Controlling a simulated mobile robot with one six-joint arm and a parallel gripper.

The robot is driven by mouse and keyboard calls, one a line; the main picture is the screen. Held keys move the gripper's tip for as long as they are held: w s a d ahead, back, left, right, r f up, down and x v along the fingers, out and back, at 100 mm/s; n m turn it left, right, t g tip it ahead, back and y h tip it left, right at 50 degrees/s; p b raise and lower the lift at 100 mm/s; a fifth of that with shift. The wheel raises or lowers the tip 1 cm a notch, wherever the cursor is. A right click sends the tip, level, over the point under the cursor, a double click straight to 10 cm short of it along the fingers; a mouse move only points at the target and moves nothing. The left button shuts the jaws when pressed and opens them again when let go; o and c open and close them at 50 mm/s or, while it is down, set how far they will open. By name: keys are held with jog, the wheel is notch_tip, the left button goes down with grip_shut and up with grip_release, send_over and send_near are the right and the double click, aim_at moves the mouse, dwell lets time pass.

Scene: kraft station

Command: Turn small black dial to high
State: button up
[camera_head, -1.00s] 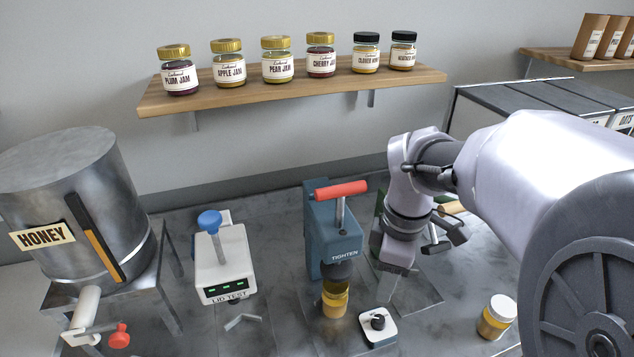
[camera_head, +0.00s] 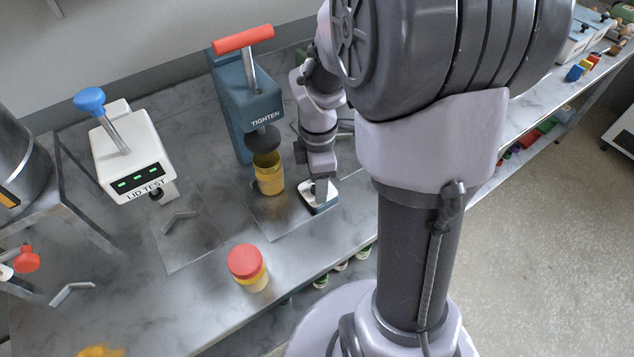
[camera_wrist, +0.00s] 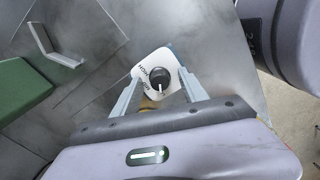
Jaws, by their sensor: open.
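The small black dial (camera_wrist: 160,80) sits on a white plate (camera_wrist: 148,62) in the wrist view. Its white pointer line points toward the bottom of that picture, toward my gripper's body. Dark lettering is printed on the plate left of the dial, hard to read. My gripper (camera_wrist: 160,77) is open, one finger on each side of the dial; I cannot tell whether they touch it. In the head view my gripper (camera_head: 319,188) is down at the white plate (camera_head: 330,198) and mostly hides the dial.
The blue TIGHTEN press (camera_head: 238,110) with a red handle stands behind left, a yellow jar (camera_head: 269,180) under it. A red-lidded jar (camera_head: 247,268) stands near the table's front edge. The LID TEST device (camera_head: 130,160) is further left. A green block (camera_wrist: 20,90) shows in the wrist view.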

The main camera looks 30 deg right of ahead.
grip_shut()
